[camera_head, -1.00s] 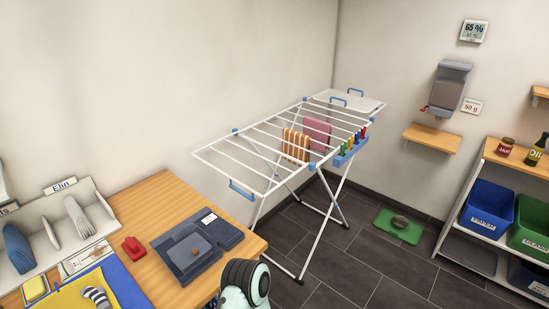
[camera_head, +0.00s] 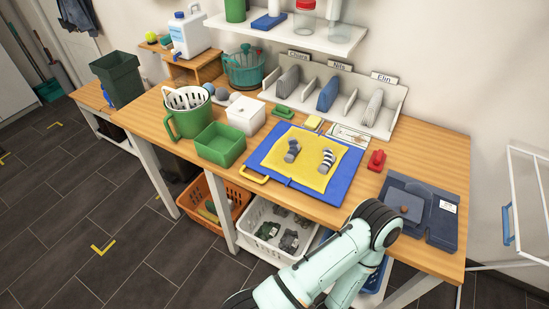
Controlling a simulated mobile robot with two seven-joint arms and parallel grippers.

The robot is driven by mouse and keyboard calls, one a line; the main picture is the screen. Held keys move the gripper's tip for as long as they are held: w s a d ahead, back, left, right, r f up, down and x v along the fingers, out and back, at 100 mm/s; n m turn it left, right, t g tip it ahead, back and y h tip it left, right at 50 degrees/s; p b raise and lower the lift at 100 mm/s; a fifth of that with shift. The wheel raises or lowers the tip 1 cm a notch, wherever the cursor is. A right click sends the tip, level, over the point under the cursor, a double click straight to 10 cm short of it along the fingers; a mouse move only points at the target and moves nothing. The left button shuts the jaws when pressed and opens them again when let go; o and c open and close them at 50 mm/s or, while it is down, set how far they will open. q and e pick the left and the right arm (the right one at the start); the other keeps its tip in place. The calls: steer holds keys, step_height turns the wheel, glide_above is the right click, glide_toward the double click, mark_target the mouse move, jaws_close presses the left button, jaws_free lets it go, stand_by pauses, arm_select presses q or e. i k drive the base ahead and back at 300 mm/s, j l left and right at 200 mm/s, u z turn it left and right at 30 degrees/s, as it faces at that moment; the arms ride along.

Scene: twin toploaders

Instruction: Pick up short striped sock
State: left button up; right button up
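A short sock with grey and white stripes (camera_head: 327,160) lies on the yellow cloth (camera_head: 309,176), on its right half. A darker grey sock (camera_head: 292,151) lies on the same cloth to its left, apart from it. The cloth lies on a blue mat (camera_head: 346,190) on the wooden table. A mint arm link of mine with a black joint stands in front of the table, lower right of the mat. Neither of my grippers shows.
A red object (camera_head: 376,160) and dark tray (camera_head: 420,212) lie right. Behind is a sock rack (camera_head: 351,113). An orange basket (camera_head: 215,205) and white basket (camera_head: 271,232) sit below.

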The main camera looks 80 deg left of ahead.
mark_target(328, 160)
steer(key=u, duration=1.8)
